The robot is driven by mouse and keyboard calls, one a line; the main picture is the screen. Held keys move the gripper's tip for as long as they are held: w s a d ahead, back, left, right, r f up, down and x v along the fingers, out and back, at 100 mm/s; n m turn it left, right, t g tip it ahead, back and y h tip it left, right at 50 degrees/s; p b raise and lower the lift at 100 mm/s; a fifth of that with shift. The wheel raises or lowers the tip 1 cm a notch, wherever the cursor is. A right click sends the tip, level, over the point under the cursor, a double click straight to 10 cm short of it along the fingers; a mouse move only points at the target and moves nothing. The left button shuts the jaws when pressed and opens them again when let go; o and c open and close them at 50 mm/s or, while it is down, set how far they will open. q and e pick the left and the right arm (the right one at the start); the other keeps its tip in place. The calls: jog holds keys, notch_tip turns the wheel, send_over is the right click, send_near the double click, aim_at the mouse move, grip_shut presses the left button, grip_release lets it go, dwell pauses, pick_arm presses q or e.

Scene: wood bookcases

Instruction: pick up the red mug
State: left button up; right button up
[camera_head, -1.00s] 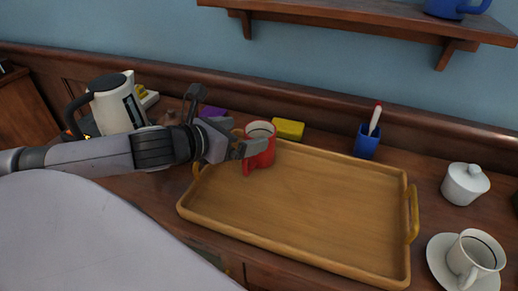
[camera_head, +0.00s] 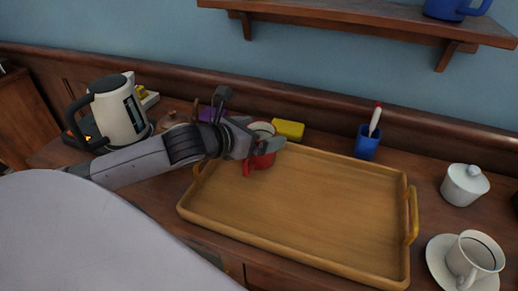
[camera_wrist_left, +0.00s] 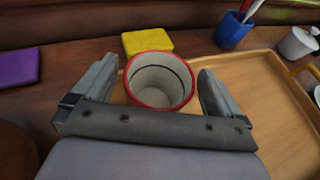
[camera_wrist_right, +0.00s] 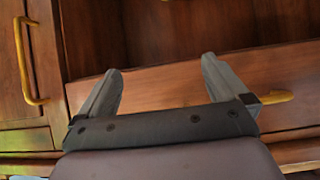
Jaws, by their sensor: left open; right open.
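The red mug (camera_head: 262,161) stands upright at the far left corner of the wooden tray (camera_head: 310,210), partly hidden in the head view by my left gripper (camera_head: 268,143). In the left wrist view the mug (camera_wrist_left: 160,82) shows its red rim and pale, empty inside. My left gripper (camera_wrist_left: 158,90) is open, with one finger on each side of the mug; I cannot tell whether they touch it. My right gripper (camera_wrist_right: 163,80) is open and empty in front of wooden drawers, and is not seen in the head view.
A yellow block (camera_head: 288,129) and a blue pen cup (camera_head: 366,143) stand behind the tray. A kettle (camera_head: 118,112) is at the left. A white lidded pot (camera_head: 465,184) and a white cup (camera_head: 474,258) on a saucer are at the right. A shelf (camera_head: 360,18) hangs above.

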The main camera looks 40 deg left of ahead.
pick_arm(q)
jog(key=c, duration=1.2)
jog(key=shift+o, duration=0.2)
